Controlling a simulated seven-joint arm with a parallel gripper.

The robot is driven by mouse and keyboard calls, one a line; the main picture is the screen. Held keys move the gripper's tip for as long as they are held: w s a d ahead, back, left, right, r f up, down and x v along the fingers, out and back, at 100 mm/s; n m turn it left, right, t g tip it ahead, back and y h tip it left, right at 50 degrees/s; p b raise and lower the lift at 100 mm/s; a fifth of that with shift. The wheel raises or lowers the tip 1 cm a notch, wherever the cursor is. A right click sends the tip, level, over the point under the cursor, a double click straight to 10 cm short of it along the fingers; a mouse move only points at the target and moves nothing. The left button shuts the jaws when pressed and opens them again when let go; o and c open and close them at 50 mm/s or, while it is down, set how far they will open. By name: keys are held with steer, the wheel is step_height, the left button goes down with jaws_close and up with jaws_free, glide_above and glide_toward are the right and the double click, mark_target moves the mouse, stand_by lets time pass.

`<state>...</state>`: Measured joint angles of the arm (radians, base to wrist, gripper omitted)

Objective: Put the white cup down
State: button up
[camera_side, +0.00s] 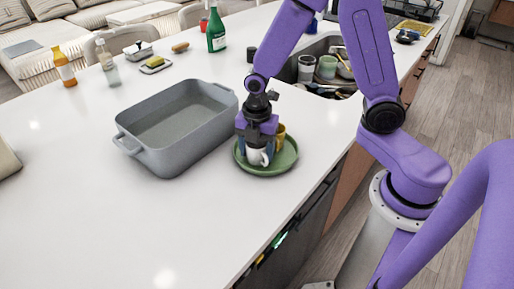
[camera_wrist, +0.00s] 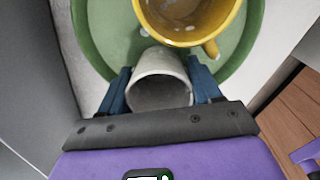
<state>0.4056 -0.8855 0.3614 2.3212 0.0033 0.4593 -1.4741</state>
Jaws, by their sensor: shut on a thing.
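The white cup (camera_side: 258,156) is at the green plate (camera_side: 286,165) on the white counter. My gripper (camera_side: 257,150) points down and is shut on the cup. In the wrist view the blue fingers of my gripper (camera_wrist: 160,92) lie on both sides of the white cup (camera_wrist: 161,85), with the green plate (camera_wrist: 105,38) under it. I cannot tell whether the cup's base touches the plate. A yellow cup (camera_wrist: 190,18) stands on the plate close to the white cup, partly hidden behind my gripper in the side view (camera_side: 280,133).
A grey baking dish (camera_side: 165,150) stands just left of the plate. The sink (camera_side: 300,70) with dishes is behind. A green bottle (camera_side: 216,32) and other bottles stand farther back. The counter's front edge (camera_side: 300,205) is near the plate. The front left counter is clear.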

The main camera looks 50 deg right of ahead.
steer(key=o, duration=0.8)
steer(key=shift+f, duration=0.1)
step_height(320, 180, up, 12)
steer(key=r, duration=0.1)
steer(key=s+m, duration=0.3)
steer(key=s, duration=0.3)
steer(key=s+d+m, duration=0.1)
steer(key=s+m, duration=0.2)
steer(key=s, duration=0.4)
steer(key=s+d+f+m, duration=0.1)
steer(key=s+m, duration=0.2)
steer(key=s, duration=0.4)
steer(key=shift+f+m, duration=0.1)
steer(key=shift+m, duration=0.3)
